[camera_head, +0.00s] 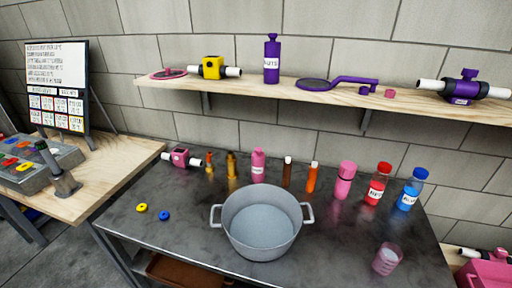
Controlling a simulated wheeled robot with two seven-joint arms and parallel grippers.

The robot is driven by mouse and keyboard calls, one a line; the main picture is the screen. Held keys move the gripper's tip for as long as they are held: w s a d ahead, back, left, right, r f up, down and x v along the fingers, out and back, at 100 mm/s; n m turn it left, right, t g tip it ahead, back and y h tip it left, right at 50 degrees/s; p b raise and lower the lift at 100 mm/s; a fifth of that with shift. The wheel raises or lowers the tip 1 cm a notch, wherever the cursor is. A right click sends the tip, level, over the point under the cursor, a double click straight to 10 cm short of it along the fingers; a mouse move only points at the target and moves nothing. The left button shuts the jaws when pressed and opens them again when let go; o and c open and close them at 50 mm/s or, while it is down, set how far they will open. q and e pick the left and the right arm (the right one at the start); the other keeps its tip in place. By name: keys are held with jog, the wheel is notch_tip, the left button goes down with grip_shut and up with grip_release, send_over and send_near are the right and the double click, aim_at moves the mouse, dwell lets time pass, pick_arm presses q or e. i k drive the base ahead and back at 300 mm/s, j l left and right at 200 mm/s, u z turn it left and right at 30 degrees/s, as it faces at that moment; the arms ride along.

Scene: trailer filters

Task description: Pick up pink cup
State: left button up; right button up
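A small pink see-through cup (386,260) stands on the dark metal table (330,262) near its front right part. It is right of a large grey pot (262,238) with two handles, and apart from it. Nothing is seen holding the cup. Neither of my grippers shows in the head view.
Along the table's back stand a pink bottle (258,168), a pink flask (345,182), a red-capped jar (377,186), a blue jar (410,192) and small bottles. A wooden shelf (225,84) hangs above. A pink bin (487,273) is at lower right.

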aim_at(387, 258)
jog(key=k+l+z, duration=0.1)
jog(key=z, duration=0.4)
jog(key=l+z, duration=0.35)
jog(key=z, duration=0.15)
